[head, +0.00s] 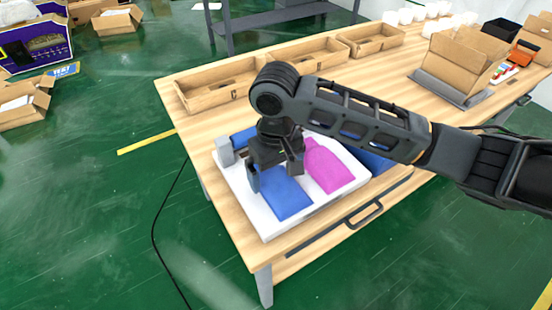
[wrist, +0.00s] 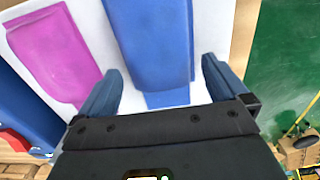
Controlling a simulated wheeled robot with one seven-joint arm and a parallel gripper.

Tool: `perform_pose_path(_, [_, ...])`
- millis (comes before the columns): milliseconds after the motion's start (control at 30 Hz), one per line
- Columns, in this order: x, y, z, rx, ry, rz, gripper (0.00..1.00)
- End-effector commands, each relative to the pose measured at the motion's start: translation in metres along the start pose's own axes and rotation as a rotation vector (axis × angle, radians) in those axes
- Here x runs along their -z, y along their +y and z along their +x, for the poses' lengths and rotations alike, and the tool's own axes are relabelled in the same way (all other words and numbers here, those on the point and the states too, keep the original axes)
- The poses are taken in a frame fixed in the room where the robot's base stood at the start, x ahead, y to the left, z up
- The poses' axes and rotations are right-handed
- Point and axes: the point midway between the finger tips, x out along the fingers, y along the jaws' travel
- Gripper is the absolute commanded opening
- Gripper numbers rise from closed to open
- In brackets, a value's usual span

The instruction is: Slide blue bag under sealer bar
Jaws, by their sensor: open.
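The blue bag (head: 287,200) lies flat on a white board (head: 241,191) at the near left corner of the wooden table. My gripper (head: 275,176) is open and points down over the far end of the blue bag. In the wrist view the blue bag (wrist: 150,40) lies between the two spread fingers (wrist: 160,85); I cannot tell whether they touch it.
A pink bag (head: 328,168) lies on the board right of the blue bag. A cardboard box (head: 463,60) on a grey stand is at the far right. Bare tabletop lies left of the board.

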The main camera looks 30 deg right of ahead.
Motion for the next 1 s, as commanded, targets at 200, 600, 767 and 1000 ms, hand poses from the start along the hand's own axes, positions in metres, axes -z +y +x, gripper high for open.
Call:
perform_pose_path(200, [0.0,0.0003,0.0092,0.0,0.001,0.0,1.0])
perform_pose_path(600, [0.0002,0.0003,0.0092,0.0,0.001,0.0,0.84])
perform_pose_path(767, [0.0002,0.0003,0.0091,0.0,0.002,0.0,0.68])
perform_pose_path(1000, [0.0002,0.0003,0.009,0.0,0.002,0.0,0.49])
